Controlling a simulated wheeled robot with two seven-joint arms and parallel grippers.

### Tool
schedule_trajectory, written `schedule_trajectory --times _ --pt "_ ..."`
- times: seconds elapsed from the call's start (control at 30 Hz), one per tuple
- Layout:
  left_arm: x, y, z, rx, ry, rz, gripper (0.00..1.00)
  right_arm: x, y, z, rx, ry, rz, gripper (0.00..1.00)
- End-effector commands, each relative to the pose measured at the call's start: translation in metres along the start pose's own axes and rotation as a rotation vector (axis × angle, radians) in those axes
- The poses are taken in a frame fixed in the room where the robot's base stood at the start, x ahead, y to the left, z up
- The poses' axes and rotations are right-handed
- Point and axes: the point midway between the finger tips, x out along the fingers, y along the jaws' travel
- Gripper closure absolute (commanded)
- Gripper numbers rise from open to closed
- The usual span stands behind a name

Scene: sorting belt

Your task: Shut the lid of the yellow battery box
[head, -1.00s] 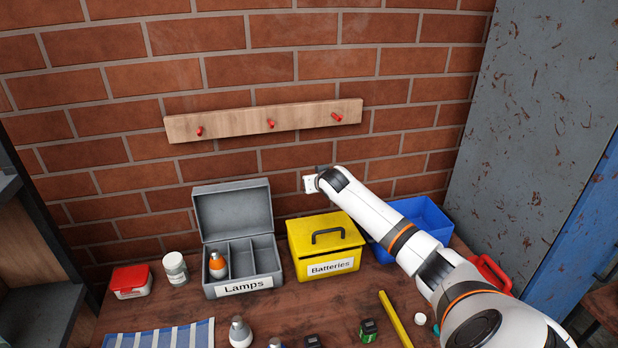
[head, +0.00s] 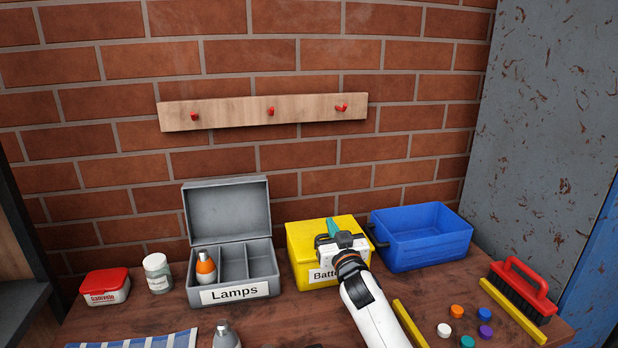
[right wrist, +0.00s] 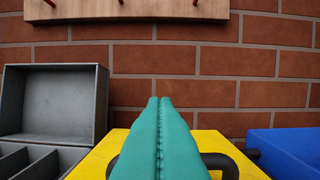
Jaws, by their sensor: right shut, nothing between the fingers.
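The yellow battery box (head: 302,262) stands on the table between the grey lamp box and the blue bin. Its lid looks down and flat in the head view, and its label is partly covered by my right gripper. My right gripper (head: 331,228) is over the box top with its teal fingers together and nothing between them. In the right wrist view the shut fingers (right wrist: 160,104) reach over the yellow lid (right wrist: 207,122), and the dark handle (right wrist: 222,161) shows beside them. I cannot tell whether they touch the lid. My left gripper is out of view.
The open grey lamp box (head: 235,290) stands left, holding an orange-banded lamp (head: 205,267). The blue bin (head: 425,258) stands right. A red brush (head: 526,285), several coloured caps and yellow strips lie at right. A brick wall with a peg rail (head: 265,113) is behind.

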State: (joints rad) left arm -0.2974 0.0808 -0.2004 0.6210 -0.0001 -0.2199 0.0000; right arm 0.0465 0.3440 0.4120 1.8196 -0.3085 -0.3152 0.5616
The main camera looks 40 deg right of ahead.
Motion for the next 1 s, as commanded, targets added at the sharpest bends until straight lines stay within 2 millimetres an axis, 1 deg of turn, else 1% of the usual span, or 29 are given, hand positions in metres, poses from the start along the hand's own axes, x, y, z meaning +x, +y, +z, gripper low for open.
schedule_trajectory --times 0.03,0.1,0.4,0.6,1.0 --pt "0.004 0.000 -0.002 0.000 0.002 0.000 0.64 -0.004 0.001 -0.007 0.002 0.001 0.000 1.00" --pt "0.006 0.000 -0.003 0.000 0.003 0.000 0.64 -0.007 0.001 -0.012 0.004 0.002 0.000 1.00" --pt "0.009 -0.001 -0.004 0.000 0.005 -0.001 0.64 -0.016 0.001 -0.027 0.001 0.004 0.000 1.00" --pt "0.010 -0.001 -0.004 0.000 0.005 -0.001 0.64 -0.018 0.001 -0.033 0.002 0.011 0.000 1.00" --pt "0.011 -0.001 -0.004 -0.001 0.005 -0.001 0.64 -0.019 0.002 -0.038 0.003 0.022 0.000 1.00"
